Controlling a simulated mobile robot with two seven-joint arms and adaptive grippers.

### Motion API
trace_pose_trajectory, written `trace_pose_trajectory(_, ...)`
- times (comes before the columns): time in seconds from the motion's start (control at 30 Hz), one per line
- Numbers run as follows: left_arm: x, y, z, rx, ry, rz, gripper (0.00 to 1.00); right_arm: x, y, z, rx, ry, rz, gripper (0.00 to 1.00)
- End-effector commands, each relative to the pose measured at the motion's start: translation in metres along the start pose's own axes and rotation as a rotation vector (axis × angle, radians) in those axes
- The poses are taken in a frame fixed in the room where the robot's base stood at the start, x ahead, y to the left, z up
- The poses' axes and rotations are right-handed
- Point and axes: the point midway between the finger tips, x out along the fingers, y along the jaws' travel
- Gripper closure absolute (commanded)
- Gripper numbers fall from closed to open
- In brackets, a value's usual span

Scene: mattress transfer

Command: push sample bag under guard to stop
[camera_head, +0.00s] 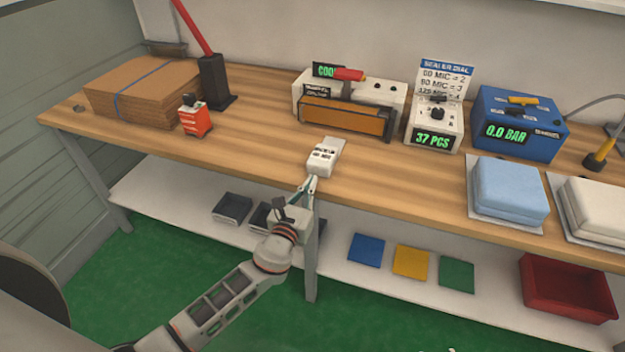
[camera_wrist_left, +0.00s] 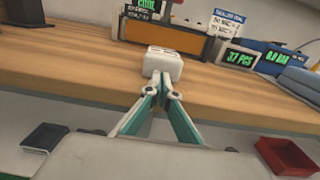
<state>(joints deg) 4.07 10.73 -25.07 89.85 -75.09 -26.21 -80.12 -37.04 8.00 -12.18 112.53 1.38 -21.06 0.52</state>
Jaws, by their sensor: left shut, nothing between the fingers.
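A small white packet with dark marks, which looks like the sample bag (camera_head: 324,156), lies on the wooden bench near its front edge. It also shows in the left wrist view (camera_wrist_left: 163,62). The orange-brown guard (camera_head: 345,120) spans the front of the white sealer (camera_head: 388,99), behind the bag. My left gripper (camera_head: 308,181) is shut and empty at the bag's near side. In the left wrist view its fingertips (camera_wrist_left: 164,80) meet just at or below the bag's near edge; I cannot tell whether they touch. No stop can be made out behind the guard.
Bare bench (camera_head: 260,140) lies around the bag. A sealer dial box (camera_head: 437,125) and a blue pressure box (camera_head: 525,115) stand right of the sealer. An orange-red box (camera_head: 195,120) and stacked cardboard (camera_head: 135,90) are left. A blue pad (camera_head: 508,188) lies at right.

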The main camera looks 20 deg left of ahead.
Motion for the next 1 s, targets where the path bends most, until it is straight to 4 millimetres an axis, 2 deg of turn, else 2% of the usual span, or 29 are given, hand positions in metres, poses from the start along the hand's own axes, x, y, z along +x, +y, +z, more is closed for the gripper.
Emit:
trace_pose_trajectory(0.2,0.016,0.0,0.0,0.0,0.0,0.001,1.0,0.0,-0.001,0.002,0.001,-0.002,0.0,0.6)
trace_pose_trajectory(0.63,0.021,0.0,0.0,-0.001,-0.001,0.001,1.0,0.001,-0.001,0.005,0.001,-0.005,-0.001,0.6)
trace_pose_trajectory(1.0,0.078,-0.001,-0.002,-0.001,0.0,0.0,1.0,0.008,-0.004,0.022,0.003,-0.015,-0.004,0.6)
